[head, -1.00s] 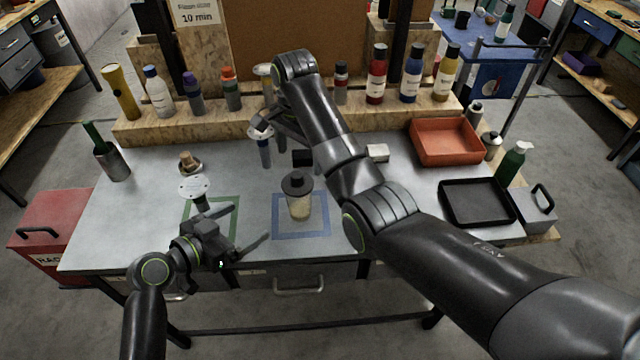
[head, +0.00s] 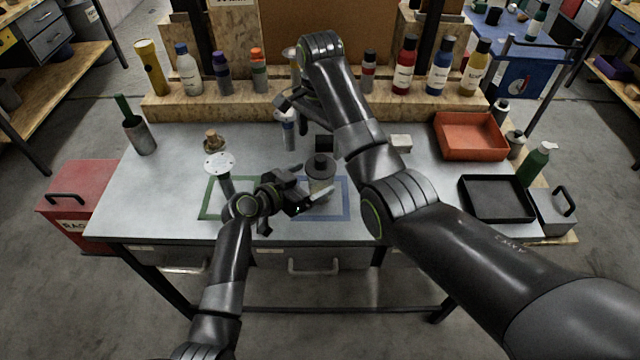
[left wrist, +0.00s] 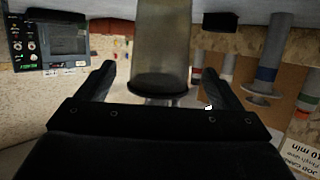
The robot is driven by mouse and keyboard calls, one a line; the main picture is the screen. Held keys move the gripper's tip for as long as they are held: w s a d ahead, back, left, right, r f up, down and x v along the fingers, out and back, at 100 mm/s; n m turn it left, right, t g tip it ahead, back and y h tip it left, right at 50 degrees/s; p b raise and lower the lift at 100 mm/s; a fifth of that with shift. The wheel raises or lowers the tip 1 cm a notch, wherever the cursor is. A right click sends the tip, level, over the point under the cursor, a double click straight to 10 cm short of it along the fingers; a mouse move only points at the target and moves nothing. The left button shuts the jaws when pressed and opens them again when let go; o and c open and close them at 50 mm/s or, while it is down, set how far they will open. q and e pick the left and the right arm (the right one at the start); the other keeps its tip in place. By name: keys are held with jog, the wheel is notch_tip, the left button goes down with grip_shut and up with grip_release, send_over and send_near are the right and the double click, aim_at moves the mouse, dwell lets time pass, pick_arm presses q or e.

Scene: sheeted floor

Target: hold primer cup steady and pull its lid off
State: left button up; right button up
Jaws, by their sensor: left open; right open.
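The primer cup (head: 322,190) is a clear, pale-tinted cup. It stands upright inside the blue square outline (head: 346,213) on the grey table, with its dark round lid (head: 320,164) on top. My left gripper (head: 309,190) is open at the cup's left front side. In the left wrist view, which is upside down, the cup (left wrist: 163,40) and lid (left wrist: 158,86) show between the open fingers (left wrist: 158,82); I cannot tell whether they touch. My right gripper (head: 286,102) is open behind the cup, near the back shelf, partly hidden by its own arm.
A green square outline (head: 205,207) lies left of the blue one. A white disc-topped item (head: 220,164) stands there, partly behind my left arm. An orange tray (head: 470,136) and black tray (head: 497,198) sit at right. Several bottles line the wooden back shelf (head: 220,106).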

pick_arm(q)
jog(key=shift+x, duration=1.35)
pick_arm(e)
jog(key=shift+w+d, duration=0.1)
jog(key=shift+d, duration=0.05)
